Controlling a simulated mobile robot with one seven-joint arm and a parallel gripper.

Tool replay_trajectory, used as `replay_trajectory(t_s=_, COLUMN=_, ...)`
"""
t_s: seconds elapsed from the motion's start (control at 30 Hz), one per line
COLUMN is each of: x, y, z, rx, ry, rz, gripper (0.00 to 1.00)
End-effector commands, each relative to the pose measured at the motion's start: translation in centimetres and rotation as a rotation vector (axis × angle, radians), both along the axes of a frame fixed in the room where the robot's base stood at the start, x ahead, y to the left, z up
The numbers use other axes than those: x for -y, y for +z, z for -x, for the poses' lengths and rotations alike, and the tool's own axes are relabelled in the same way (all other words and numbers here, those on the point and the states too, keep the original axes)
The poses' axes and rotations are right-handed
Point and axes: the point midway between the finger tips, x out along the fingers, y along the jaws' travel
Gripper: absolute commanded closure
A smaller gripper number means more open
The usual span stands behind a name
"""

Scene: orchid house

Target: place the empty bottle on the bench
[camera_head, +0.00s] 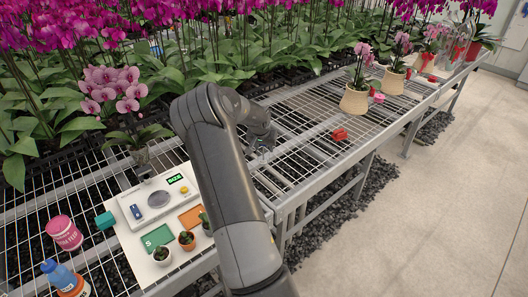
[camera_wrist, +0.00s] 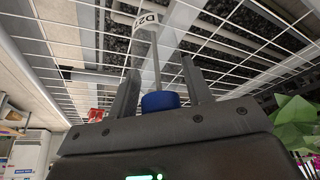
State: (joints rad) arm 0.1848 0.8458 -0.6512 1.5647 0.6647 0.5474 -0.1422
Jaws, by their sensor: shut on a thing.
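My gripper (camera_wrist: 160,85) has its two dark fingers on either side of a blue cap (camera_wrist: 160,101). The bottle's walls are hard to make out, and I see no contents. In the head view my gripper (camera_head: 262,149) is small, partly behind my arm, over the wire-mesh bench (camera_head: 290,175). The held bottle is not clear there. I cannot tell whether it touches the mesh.
A red object (camera_head: 340,134) lies on the mesh to the right, with potted orchids (camera_head: 355,100) beyond. A white board (camera_head: 128,212) with a scale and small cacti is at left, near a pink tub (camera_head: 64,233) and a blue bottle (camera_head: 58,274). Mesh around the gripper looks clear.

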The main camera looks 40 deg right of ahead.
Motion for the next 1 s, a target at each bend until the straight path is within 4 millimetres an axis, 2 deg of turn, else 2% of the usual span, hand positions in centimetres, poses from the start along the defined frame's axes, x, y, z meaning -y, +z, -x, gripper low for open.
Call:
replay_trajectory(t_s=0.1, x=0.0, y=-2.0, z=0.1, rx=-0.003, ry=-0.001, rz=-0.001, gripper=0.76)
replay_trajectory(t_s=0.17, x=0.0, y=-2.5, z=0.1, rx=-0.002, ry=-0.001, rz=-0.001, gripper=0.76)
replay_trajectory(t_s=0.5, x=0.0, y=-2.7, z=0.0, rx=0.000, ry=-0.001, rz=-0.001, gripper=0.76)
replay_trajectory(t_s=0.53, x=0.0, y=-2.8, z=0.0, rx=0.000, ry=-0.001, rz=-0.001, gripper=0.54)
replay_trajectory(t_s=0.8, x=0.0, y=-2.7, z=0.0, rx=0.000, ry=0.000, rz=0.000, gripper=0.33)
replay_trajectory(t_s=1.0, x=0.0, y=-2.7, z=0.0, rx=0.000, ry=0.000, rz=0.000, gripper=0.33)
